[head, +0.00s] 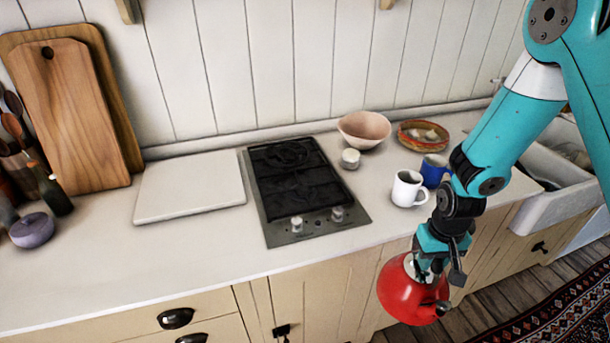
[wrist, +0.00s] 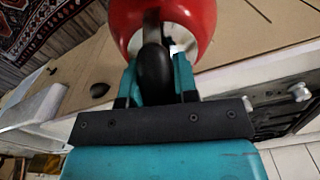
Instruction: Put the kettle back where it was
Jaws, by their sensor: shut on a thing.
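The red kettle (head: 402,292) hangs in the air in front of the counter's front edge, in the lower right of the head view. My gripper (head: 430,266) is shut on its handle. In the wrist view the kettle (wrist: 202,18) fills the top middle, and its dark handle (wrist: 154,72) sits between my gripper's (wrist: 157,78) teal fingers. The two-burner hob (head: 296,183) is set in the counter to the left of the kettle, with nothing standing on its grates.
A white mug (head: 408,189) and a blue mug (head: 434,170) stand on the counter near my arm. A white jar (head: 350,158), pink bowl (head: 364,130) and patterned bowl (head: 422,135) stand right of the hob. A white board (head: 190,187) lies left of it.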

